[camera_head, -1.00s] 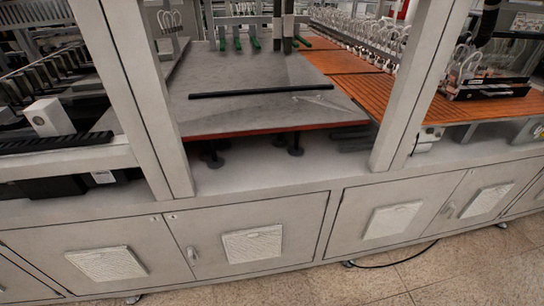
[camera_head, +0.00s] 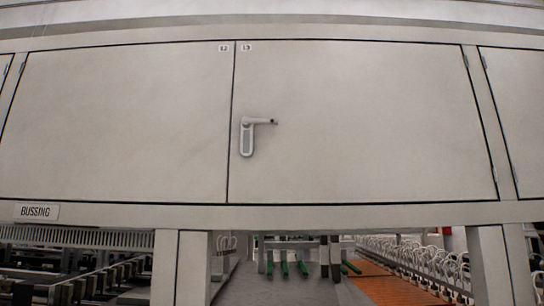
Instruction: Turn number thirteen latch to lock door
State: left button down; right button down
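The number thirteen door (camera_head: 370,125) is a wide pale grey panel in the upper cabinet, right of the centre seam. It looks closed, flush with the panel beside it. A small label 13 (camera_head: 246,47) sits at its top left corner. The latch (camera_head: 247,138) is a light grey handle near the door's left edge. Its plate stands upright and its lever points to the right, roughly horizontal. Neither of my grippers is in view.
The number twelve door (camera_head: 120,125) is closed on the left, with a label 12 (camera_head: 223,47). A BUSSING sign (camera_head: 36,212) is on the beam below. Posts (camera_head: 180,268) and machinery with green parts (camera_head: 285,268) stand under the cabinet. The space before the doors looks clear.

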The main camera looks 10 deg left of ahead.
aim_at(246, 121)
jog(key=i+l+u, duration=0.1)
jog(key=u, duration=0.3)
jog(key=l+u, duration=0.4)
jog(key=i+l+u, duration=0.1)
jog(key=u, duration=0.35)
jog(key=l+u, duration=0.1)
jog(key=l, duration=0.55)
jog(key=l+u, duration=0.1)
jog(key=l, duration=0.55)
jog(key=k+l+u, duration=0.1)
jog(key=l, duration=0.5)
jog(key=k+l+u, duration=0.1)
jog(key=l, duration=0.55)
